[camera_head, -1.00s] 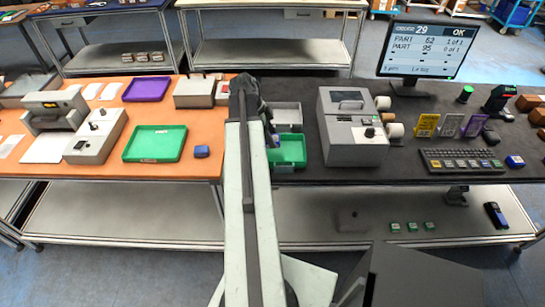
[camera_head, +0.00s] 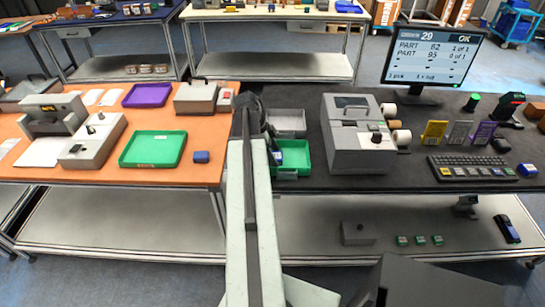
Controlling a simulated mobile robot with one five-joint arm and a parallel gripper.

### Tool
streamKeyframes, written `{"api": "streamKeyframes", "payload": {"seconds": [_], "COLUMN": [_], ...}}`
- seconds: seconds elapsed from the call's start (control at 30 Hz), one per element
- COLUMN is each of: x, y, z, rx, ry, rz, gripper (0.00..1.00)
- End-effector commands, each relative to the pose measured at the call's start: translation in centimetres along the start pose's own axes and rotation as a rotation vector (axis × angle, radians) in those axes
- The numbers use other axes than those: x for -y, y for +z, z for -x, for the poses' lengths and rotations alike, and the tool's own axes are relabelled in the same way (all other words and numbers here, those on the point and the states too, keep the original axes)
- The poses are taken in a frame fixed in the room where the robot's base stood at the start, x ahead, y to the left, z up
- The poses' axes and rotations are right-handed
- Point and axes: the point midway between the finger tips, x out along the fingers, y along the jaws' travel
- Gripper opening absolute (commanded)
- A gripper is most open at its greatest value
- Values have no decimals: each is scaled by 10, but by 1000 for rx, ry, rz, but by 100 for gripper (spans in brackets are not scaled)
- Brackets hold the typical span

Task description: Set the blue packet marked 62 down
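A small dark blue item (camera_head: 277,157), possibly the packet, shows just right of my arm, at the left part of a green tray (camera_head: 302,170) on the dark table. Its number is not readable, and I cannot tell whether it rests in the tray or hangs above it. My gripper (camera_head: 272,142) is at the far end of my pale arm, over or beside this tray. The arm and its dark end parts hide most of it, so its fingers cannot be made out. The monitor (camera_head: 433,53) lists part 62 as 1 of 1 and part 95 as 0 of 1.
A grey tray (camera_head: 290,121) lies behind the green one. A grey printer-like machine (camera_head: 357,140) stands close on the right. Left, on the orange table, are another green tray (camera_head: 153,149) and a small blue item (camera_head: 201,157). Several coloured cards stand near the keyboard (camera_head: 470,168).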

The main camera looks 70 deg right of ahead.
Motion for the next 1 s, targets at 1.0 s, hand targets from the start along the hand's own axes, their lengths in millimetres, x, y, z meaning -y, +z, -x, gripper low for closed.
{"api": "streamKeyframes", "payload": {"seconds": [1.0], "x": [0], "y": [-3], "z": [124], "rx": [0], "ry": [0], "rz": [2], "gripper": [72]}}
